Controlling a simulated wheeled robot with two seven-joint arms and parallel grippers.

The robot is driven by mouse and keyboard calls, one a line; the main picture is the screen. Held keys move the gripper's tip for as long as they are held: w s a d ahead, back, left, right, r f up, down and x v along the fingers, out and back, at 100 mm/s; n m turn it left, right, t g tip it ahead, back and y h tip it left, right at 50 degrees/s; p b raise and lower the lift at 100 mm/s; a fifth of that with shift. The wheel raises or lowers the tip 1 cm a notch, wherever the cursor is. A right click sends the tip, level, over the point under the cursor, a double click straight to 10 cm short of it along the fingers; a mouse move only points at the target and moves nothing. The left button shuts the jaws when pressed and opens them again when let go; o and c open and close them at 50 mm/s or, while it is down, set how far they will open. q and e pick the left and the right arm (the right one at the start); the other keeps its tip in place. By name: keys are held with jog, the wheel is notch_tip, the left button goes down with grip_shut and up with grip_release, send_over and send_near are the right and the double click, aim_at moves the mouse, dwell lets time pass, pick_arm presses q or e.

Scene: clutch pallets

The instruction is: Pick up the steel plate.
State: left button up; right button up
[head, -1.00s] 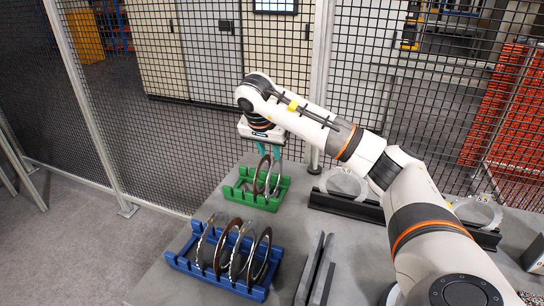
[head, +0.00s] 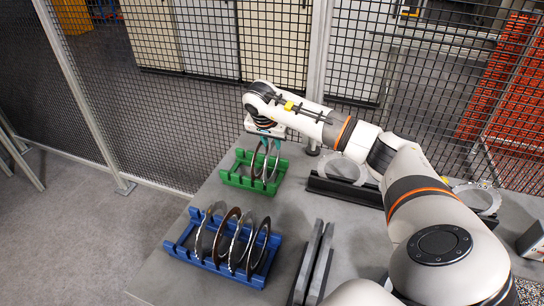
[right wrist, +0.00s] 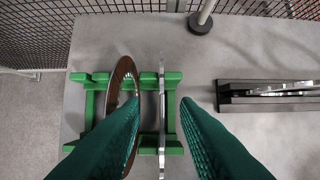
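A steel plate (right wrist: 162,120) stands on edge in the green rack (right wrist: 85,78), seen almost edge-on in the right wrist view. A brown-faced ring plate (right wrist: 123,72) stands to its left in the same rack. My right gripper (right wrist: 159,101) is open, with its green fingers apart and the steel plate between them. The left finger overlaps the brown plate in this view; I cannot tell whether they touch. In the head view, my right gripper (head: 267,146) hangs over the green rack (head: 232,180), its fingers at the plates' upper part. My left gripper is not in view.
A blue rack (head: 183,252) with several ring plates stands nearer on the grey table (head: 215,197). A mesh fence (head: 160,130) stands behind.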

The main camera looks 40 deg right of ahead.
jog(key=shift+x, duration=1.45)
jog(key=shift+r, duration=0.1)
grip_shut()
